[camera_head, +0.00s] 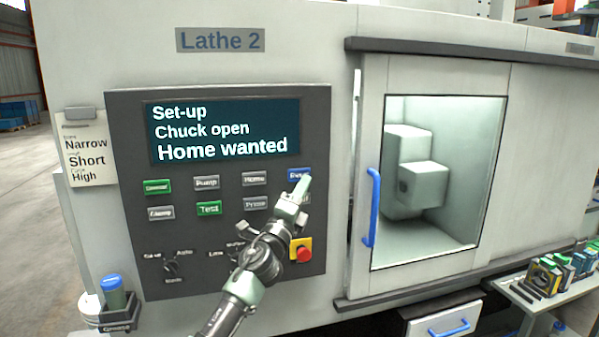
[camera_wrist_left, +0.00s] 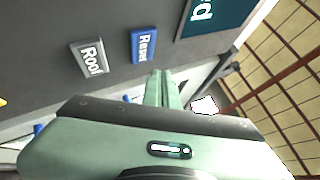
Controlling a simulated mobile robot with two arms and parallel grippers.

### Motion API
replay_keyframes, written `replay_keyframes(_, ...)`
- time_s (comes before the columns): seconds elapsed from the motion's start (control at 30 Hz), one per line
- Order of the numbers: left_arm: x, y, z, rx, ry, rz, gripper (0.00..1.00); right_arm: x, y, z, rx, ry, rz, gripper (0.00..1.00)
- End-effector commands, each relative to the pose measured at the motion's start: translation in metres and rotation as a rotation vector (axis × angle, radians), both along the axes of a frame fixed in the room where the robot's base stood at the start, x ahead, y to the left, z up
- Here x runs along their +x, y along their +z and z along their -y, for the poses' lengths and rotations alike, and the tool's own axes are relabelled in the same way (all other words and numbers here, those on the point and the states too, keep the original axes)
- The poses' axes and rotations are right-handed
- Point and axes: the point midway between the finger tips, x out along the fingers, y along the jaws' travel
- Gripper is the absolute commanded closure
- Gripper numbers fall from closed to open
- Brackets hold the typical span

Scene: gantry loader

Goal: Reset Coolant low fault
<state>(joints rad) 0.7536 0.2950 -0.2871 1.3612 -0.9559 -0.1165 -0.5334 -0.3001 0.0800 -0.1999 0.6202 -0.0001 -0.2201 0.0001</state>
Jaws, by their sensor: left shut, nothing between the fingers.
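The control panel (camera_head: 228,270) of Lathe 2 carries a display (camera_head: 225,130) reading "Set-up", "Chuck open", "Home wanted"; no coolant fault shows on it. The blue Reset button (camera_head: 293,173) is at the right end of the upper button row, and it shows in the left wrist view (camera_wrist_left: 143,46). My left gripper (camera_head: 304,184) is shut and empty, its tips just below and partly over the Reset button in the head view. In the left wrist view the fingertips (camera_wrist_left: 160,76) show just below the button; I cannot tell whether they touch. My right gripper is out of view.
Green first button (camera_head: 156,187), Pump (camera_head: 206,183), Home (camera_head: 254,178) and Test (camera_head: 208,208) buttons surround it. A red stop knob (camera_head: 304,254) sits below. The lathe door (camera_head: 440,80) with its blue handle (camera_head: 373,208) is right of the panel. A grease holder (camera_head: 112,318) hangs lower left.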

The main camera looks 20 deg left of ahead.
Motion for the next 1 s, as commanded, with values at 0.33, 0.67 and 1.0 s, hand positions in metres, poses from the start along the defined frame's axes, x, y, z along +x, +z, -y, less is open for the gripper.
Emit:
replay_keyframes(0.33,-0.022,0.0,0.015,-0.001,0.0,-0.001,1.0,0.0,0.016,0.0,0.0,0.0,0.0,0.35)
replay_keyframes(0.67,-0.023,0.0,0.015,0.0,0.0,0.0,1.0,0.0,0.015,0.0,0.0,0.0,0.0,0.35)
replay_keyframes(1.0,-0.023,0.0,0.015,0.0,0.0,0.0,1.0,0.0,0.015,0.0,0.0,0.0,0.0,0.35)
